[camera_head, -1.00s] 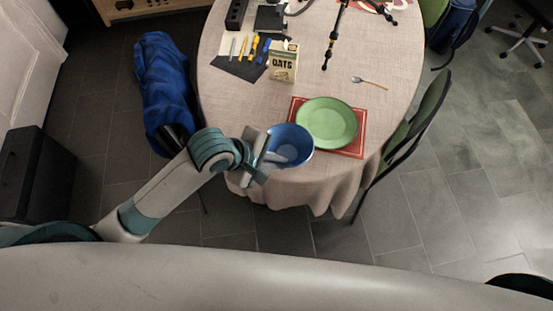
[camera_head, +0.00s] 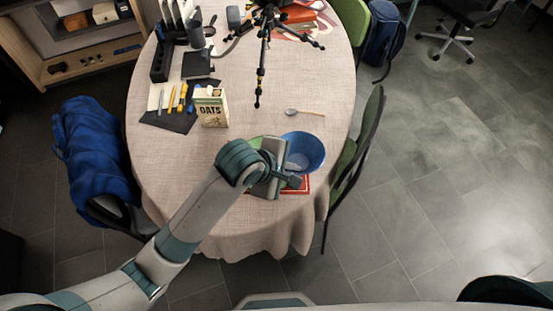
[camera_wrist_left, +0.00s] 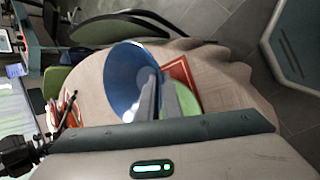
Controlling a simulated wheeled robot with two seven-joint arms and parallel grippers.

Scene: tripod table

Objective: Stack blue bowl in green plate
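The blue bowl (camera_head: 303,150) is held at the fingertips of my left gripper (camera_head: 288,178), over the right part of the green plate. In the left wrist view the bowl (camera_wrist_left: 128,75) appears tilted, with its wall at the fingers of my left gripper (camera_wrist_left: 158,98). The green plate (camera_head: 256,142) is mostly hidden behind the gripper and bowl; a part of the plate also shows in the left wrist view (camera_wrist_left: 187,101). The plate lies on a red placemat (camera_head: 297,187). My right gripper is not in view.
An oats box (camera_head: 211,108) and a spoon (camera_head: 304,112) stand and lie farther back on the round table (camera_head: 165,175). A black tripod (camera_head: 261,75) stands behind them. Chairs (camera_head: 350,150) flank the table. The table's left front is clear.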

